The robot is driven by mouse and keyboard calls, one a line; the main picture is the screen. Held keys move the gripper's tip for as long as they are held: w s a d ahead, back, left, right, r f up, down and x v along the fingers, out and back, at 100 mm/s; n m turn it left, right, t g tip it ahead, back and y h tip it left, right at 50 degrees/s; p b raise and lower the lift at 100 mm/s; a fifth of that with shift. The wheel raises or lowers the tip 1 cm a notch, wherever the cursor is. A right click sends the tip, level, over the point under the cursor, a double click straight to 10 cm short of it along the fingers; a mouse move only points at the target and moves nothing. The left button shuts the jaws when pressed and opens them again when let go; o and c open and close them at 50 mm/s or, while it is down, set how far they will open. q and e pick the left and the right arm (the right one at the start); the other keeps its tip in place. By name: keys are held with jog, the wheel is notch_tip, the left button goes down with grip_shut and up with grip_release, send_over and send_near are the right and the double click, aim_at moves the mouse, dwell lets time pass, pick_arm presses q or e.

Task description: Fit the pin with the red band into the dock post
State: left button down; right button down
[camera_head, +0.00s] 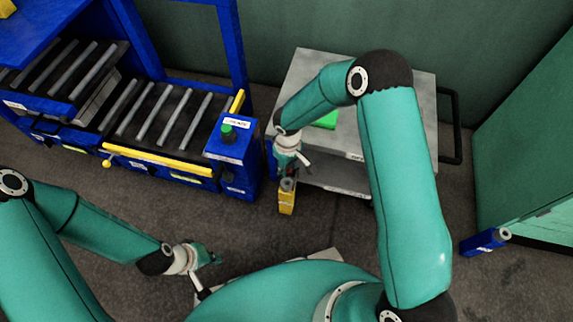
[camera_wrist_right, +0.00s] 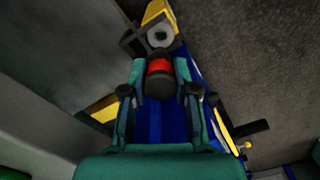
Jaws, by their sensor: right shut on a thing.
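The pin with the red band (camera_wrist_right: 158,67) is dark with a red ring and sits between the fingers of my right gripper (camera_wrist_right: 159,80) in the right wrist view. My right gripper (camera_head: 289,166) is shut on it. Just past the pin's end is a yellow post with a grey ring-shaped socket (camera_wrist_right: 160,37). In the head view this yellow post (camera_head: 286,202) stands just below my right gripper. I cannot tell whether the pin touches the socket. My left gripper (camera_head: 208,258) is low at the left, away from the post; its fingers are too small to read.
A grey cart (camera_head: 310,75) with a green pad (camera_head: 326,121) stands behind the post. A blue roller conveyor (camera_head: 150,165) with a green button (camera_head: 228,133) is at the left. A blue post with a grey ring (camera_head: 484,243) is at the right. Open floor lies between.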

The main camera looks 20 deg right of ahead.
jog(key=shift+f+b, duration=1.8)
jog(key=shift+f, duration=0.45)
jog(key=shift+b, duration=0.6)
jog(key=shift+a+f+b, duration=0.1)
jog(key=shift+f+b, duration=1.75)
jog(key=shift+f, duration=0.05)
jog(key=shift+r, duration=0.2)
jog(key=shift+r+p, duration=1.05)
jog(key=shift+r, duration=0.5)
jog(key=shift+b, duration=0.5)
dwell(1.0)
